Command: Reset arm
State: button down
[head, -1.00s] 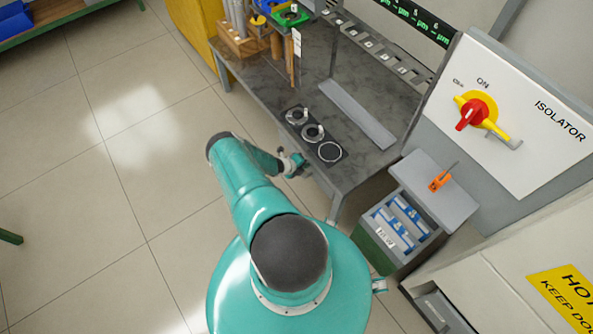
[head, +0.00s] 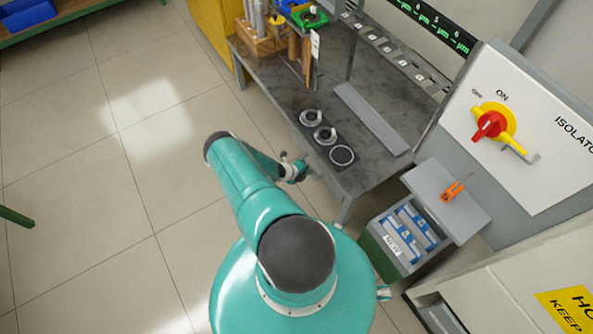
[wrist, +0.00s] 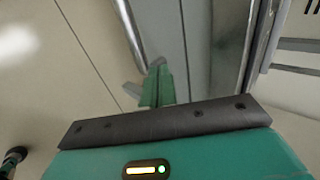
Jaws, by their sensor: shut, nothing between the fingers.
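My teal arm (head: 240,175) is folded out from my body in the head view. My gripper (head: 297,170) is at its end, small and partly hidden by the arm. It is over the floor just left of the bench's front edge, apart from the things on the bench. It is shut and empty. In the wrist view, my teal wrist housing and its dark bar fill the lower part.
The grey bench (head: 290,100) holds a dark plate with round seats (head: 325,138), a grey strip (head: 372,118) and a wooden rack (head: 262,42). An isolator panel (head: 545,130), an orange-handled tool (head: 453,191) and a bin marked NEW (head: 393,246) stand right.

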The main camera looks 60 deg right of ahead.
jog(key=v, duration=0.9)
jog(key=shift+w+r, duration=0.1)
